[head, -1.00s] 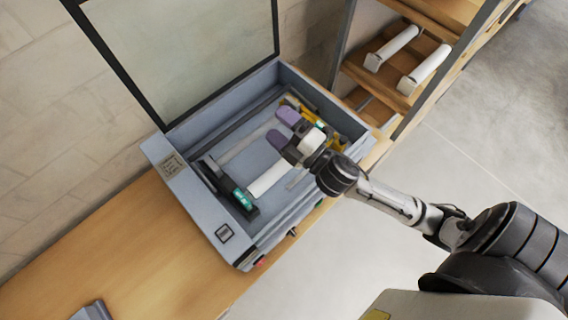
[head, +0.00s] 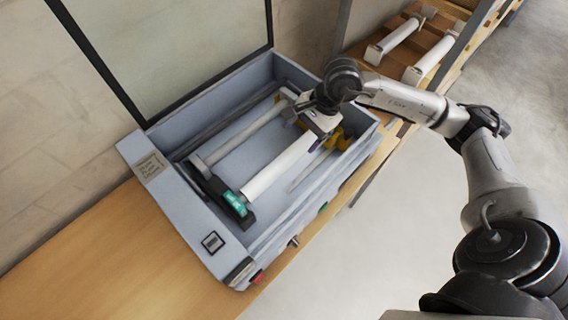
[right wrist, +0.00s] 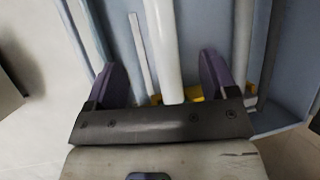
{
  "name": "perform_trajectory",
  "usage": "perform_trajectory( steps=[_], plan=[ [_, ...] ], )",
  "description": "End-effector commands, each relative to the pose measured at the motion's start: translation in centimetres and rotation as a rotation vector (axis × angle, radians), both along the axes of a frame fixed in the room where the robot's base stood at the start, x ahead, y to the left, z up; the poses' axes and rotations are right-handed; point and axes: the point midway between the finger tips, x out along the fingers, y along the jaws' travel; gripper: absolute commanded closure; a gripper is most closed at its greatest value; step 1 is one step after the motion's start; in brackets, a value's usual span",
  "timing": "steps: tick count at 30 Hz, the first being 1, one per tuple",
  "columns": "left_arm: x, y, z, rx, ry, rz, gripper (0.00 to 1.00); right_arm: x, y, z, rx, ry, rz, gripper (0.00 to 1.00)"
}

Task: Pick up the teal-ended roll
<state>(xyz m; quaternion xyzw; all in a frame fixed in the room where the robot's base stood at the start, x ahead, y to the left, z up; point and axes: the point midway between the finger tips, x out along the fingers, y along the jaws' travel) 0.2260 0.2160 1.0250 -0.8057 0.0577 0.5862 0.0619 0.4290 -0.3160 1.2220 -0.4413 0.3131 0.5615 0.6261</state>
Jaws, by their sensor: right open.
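The teal-ended roll is a long white roll (head: 277,168) lying inside the open grey laminator (head: 138,152). Its teal end (head: 234,203) is at the near left, by a dark holder. My right gripper (head: 312,122) is over the roll's far right end and hides that end in the head view. In the right wrist view the white roll (right wrist: 163,45) runs between the two purple fingers of my open gripper (right wrist: 163,78), with a gap on each side. My left gripper is not in view.
A second pale roller (head: 243,136) lies behind the white roll. Yellow parts (head: 340,140) are at the laminator's right end. The raised lid (head: 170,50) stands behind. White rolls (head: 400,38) rest on a wooden shelf at the upper right. The wooden bench (head: 120,250) is clear at left.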

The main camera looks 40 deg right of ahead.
Motion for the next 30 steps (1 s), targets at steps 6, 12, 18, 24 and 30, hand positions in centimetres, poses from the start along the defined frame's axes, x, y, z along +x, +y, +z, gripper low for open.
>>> perform_trajectory(
  steps=[6,12,18,24,30],
  plan=[
    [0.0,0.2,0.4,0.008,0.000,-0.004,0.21,0.4,0.2,-2.6,-0.046,0.007,0.005,0.21],
    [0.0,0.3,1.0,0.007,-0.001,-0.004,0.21,1.0,1.5,-5.6,-0.043,0.008,0.004,0.21],
    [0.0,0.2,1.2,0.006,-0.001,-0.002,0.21,1.4,2.3,-7.4,-0.044,0.005,0.004,0.21],
    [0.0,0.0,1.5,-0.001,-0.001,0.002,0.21,1.5,2.6,-8.2,-0.044,0.006,0.003,0.21],
    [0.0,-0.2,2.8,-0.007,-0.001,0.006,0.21,2.0,3.4,-10.5,-0.042,0.009,0.003,0.21]
  ],
)
